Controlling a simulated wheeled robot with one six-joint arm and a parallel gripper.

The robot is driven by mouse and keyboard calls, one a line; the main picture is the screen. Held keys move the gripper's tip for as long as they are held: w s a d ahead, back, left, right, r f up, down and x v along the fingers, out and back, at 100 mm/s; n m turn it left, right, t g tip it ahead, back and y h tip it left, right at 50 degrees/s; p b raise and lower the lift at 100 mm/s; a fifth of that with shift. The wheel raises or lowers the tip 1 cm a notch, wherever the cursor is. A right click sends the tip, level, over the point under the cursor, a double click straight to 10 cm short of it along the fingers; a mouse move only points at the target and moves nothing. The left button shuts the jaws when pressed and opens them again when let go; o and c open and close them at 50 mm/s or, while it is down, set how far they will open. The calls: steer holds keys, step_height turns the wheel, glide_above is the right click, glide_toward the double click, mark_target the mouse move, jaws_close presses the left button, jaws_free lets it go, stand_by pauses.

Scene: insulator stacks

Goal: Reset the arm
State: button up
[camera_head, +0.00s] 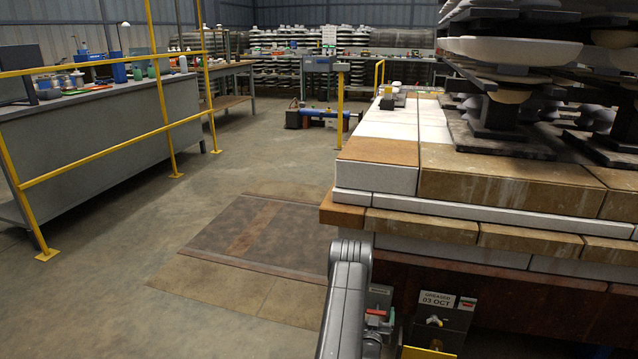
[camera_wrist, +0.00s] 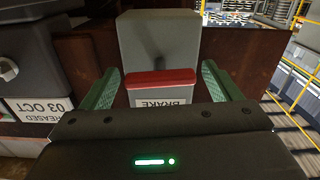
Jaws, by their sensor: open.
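My gripper (camera_wrist: 161,70) shows in the wrist view with its two green-padded fingers spread apart and nothing gripped. Between and beyond the fingers is a grey box (camera_wrist: 158,42) with a red bar (camera_wrist: 160,78) and a white label reading BRAKE, upside down. I cannot tell whether the fingers touch the box. In the head view my grey arm (camera_head: 346,285) reaches down at the bottom middle, beside the front of the brick-topped stand (camera_head: 480,230). My gripper is not clearly visible there.
A dark panel (camera_head: 440,318) labelled GREASED 03 OCT is right of my arm. Insulator stacks (camera_head: 510,50) stand on the brick top. A yellow rail (camera_head: 110,150) and a long grey bench (camera_head: 110,130) are at left. The floor between (camera_head: 200,220) is clear.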

steer(key=shift+w+n, duration=0.15)
steer(key=shift+n, duration=0.25)
steer(key=n, duration=0.4)
steer(key=shift+a+n, duration=0.1)
steer(key=shift+n, duration=0.2)
steer(key=shift+s+n+p, duration=0.3)
steer(key=shift+p, duration=0.15)
steer(key=a+r+p+v, duration=0.1)
steer(key=p+v, duration=0.3)
steer(key=v, duration=0.9)
steer(key=shift+r+p, duration=0.3)
steer(key=shift+r, duration=0.2)
steer(key=shift+w+g, duration=0.15)
steer(key=shift+g, duration=0.15)
